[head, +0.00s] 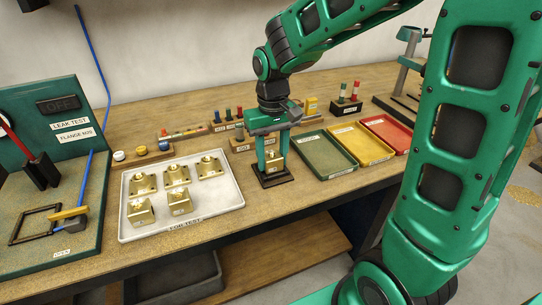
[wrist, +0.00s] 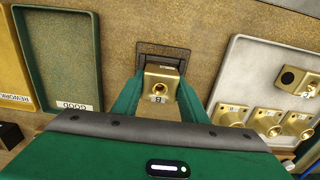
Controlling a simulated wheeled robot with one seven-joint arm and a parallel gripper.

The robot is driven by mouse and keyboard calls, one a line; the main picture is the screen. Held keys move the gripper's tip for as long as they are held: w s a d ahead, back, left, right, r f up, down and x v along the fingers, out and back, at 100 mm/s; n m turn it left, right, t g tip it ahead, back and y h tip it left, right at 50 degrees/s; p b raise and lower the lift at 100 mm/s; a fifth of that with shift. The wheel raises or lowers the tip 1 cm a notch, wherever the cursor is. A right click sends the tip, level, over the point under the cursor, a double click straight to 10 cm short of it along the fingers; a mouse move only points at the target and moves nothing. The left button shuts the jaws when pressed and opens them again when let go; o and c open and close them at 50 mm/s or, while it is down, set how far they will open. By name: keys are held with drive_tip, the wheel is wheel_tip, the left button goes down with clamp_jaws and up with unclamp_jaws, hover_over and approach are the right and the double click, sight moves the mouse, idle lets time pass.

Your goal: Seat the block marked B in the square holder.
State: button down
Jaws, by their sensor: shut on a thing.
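The brass block marked B (wrist: 160,85) is between the two green fingers of my gripper (head: 273,152), which is shut on it. The block also shows in the head view (head: 274,161), upright, with a round hole in its top. The dark square holder (head: 272,181) is directly below the block on the bench. In the wrist view the holder's dark rim (wrist: 165,50) shows just beyond the block. The block hides most of the holder, so I cannot tell whether it touches the holder or hangs slightly above it.
A white tray (head: 222,210) with several brass blocks is at the left. Green (head: 325,152), yellow (head: 360,143) and red (head: 388,130) trays lie to the right. Wooden racks stand behind. The leak test stand (head: 50,180) is at far left.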

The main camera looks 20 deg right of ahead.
idle(0.8)
drive_tip(key=c, duration=0.6)
unclamp_jaws()
drive_tip(key=shift+f, duration=0.1)
drive_tip(key=shift+r, duration=3.55)
drive_tip(key=s+d+f+m, duration=0.1)
drive_tip(key=s+d+m, duration=0.1)
drive_tip(key=s+d, duration=0.3)
drive_tip(key=s+d+f+m, duration=0.1)
drive_tip(key=s+d+m, duration=0.1)
drive_tip(key=s+d, duration=0.4)
drive_tip(key=s+d+f+m, duration=0.1)
drive_tip(key=s+d, duration=0.5)
drive_tip(key=s, duration=0.6)
drive_tip(key=shift+s+d+f+m, duration=0.15)
drive_tip(key=shift+d+m, duration=0.1)
drive_tip(key=shift+m, duration=0.45)
